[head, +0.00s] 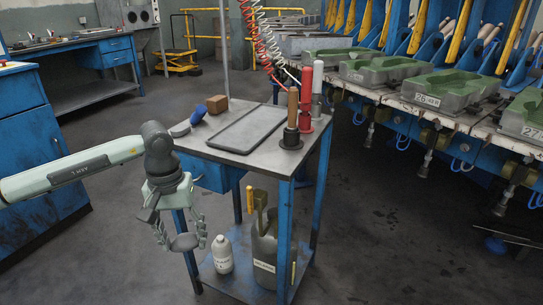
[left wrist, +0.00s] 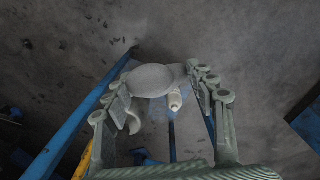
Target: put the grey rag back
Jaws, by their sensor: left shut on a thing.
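My left gripper (head: 178,238) hangs left of the blue cart, below the level of its top and near its lower shelf. In the left wrist view the fingers (left wrist: 165,88) are shut on the grey rag (left wrist: 152,80), a smooth rounded grey lump at the fingertips. In the head view the rag is hard to tell from the grey fingers. The gripper holds it above the floor. My right gripper is in neither view.
The cart top (head: 232,158) carries a dark tray (head: 247,128), a brown block (head: 217,104), a blue-handled item (head: 198,114) and upright tools in holders. A white bottle (head: 222,255) and a dark canister (head: 266,250) stand on the lower shelf. Moulds (head: 450,90) line the right.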

